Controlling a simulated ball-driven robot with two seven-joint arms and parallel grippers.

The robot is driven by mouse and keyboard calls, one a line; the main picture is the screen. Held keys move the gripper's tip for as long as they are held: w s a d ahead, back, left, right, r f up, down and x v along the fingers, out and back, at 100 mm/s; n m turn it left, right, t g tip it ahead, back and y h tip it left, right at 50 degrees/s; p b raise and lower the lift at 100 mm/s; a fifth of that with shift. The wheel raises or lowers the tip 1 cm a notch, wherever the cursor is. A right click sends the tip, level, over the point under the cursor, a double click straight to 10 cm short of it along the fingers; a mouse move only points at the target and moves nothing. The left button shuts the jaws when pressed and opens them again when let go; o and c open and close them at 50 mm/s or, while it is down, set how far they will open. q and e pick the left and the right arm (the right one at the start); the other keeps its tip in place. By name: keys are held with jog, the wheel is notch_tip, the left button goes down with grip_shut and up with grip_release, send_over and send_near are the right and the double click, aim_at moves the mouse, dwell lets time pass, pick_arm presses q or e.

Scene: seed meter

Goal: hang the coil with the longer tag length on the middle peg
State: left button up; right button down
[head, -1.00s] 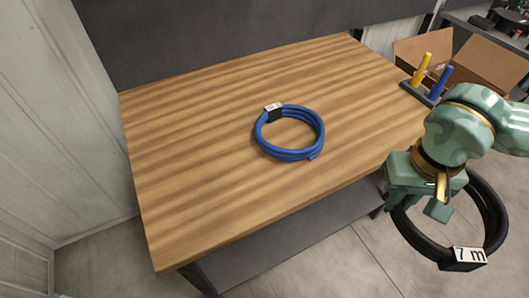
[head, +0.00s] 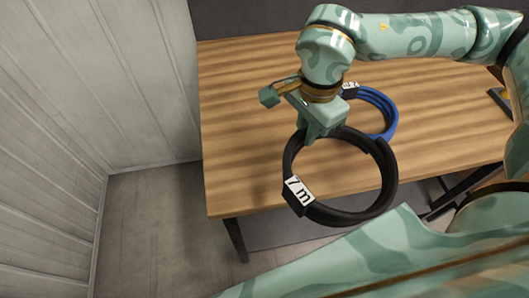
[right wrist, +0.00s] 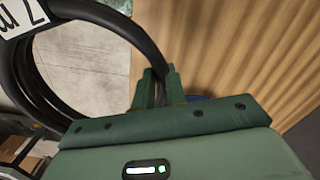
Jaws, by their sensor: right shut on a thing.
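My right gripper (head: 318,130) is shut on the upper rim of a black coil (head: 384,185). The coil hangs below the jaws in front of the table's near edge, and its white tag (head: 299,190) reads 7 m. In the right wrist view, the jaws (right wrist: 160,90) clasp the black coil (right wrist: 148,45), with part of the tag (right wrist: 20,15) at the upper left. A blue coil (head: 392,113) lies on the table behind, partly hidden by my right arm; its tag (head: 350,89) is too small to read. My left gripper is not in view. The middle peg cannot be made out.
The wooden table (head: 240,130) is clear on its left side. A dark peg base (head: 498,100) with a bit of yellow shows at the right edge, mostly hidden by my arm. A ribbed wall (head: 110,80) stands at the left.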

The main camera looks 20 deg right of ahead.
jog(key=m, duration=0.4)
jog(key=shift+d, duration=0.3)
jog(key=m, duration=0.3)
jog(key=shift+s+d+f+m, duration=0.1)
jog(key=shift+s+d+m, duration=0.05)
jog(key=shift+d+m, duration=0.25)
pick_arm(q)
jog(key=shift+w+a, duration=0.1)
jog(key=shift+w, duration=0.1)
pick_arm(e)
jog(key=d+m, duration=0.1)
jog(key=m, duration=0.4)
jog(key=d+m, duration=0.1)
jog(key=m, duration=0.4)
jog(key=s+d+m, duration=0.1)
jog(key=m, duration=0.4)
jog(key=shift+d, duration=0.1)
jog(key=shift+w, duration=0.1)
